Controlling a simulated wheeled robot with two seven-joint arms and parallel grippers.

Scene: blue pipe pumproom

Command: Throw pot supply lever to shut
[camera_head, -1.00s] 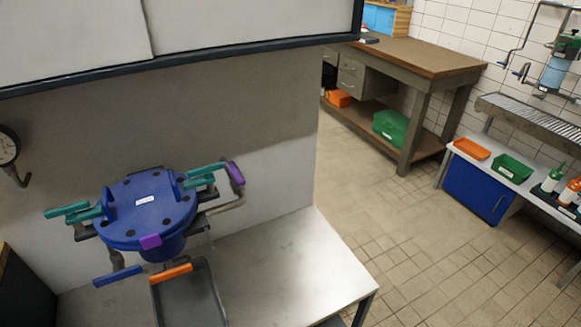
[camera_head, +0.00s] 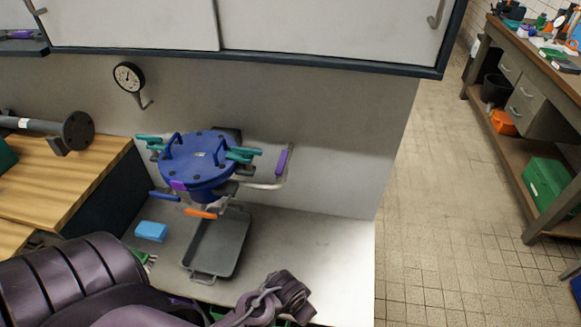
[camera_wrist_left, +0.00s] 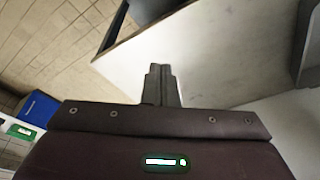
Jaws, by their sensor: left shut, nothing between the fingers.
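The blue pot (camera_head: 198,164) with its round lid stands at the back of the pale bench in the head view. Around it are teal clamp handles (camera_head: 243,154), a purple-gripped lever (camera_head: 282,162) on a pipe at its right, a blue-gripped lever (camera_head: 164,196) and an orange-gripped lever (camera_head: 201,213) low in front. I cannot read which lever is the pot supply. My left arm crosses the bottom of the head view, in front of the bench. In the left wrist view my left gripper (camera_wrist_left: 160,72) is shut and empty, apart from any lever. My right gripper is out of view.
A grey tray (camera_head: 217,246) lies below the pot, with a blue block (camera_head: 151,231) to its left. A pressure gauge (camera_head: 128,77) is on the back wall and a cabinet (camera_head: 330,30) overhangs the bench. The tiled floor (camera_head: 440,190) at right is clear.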

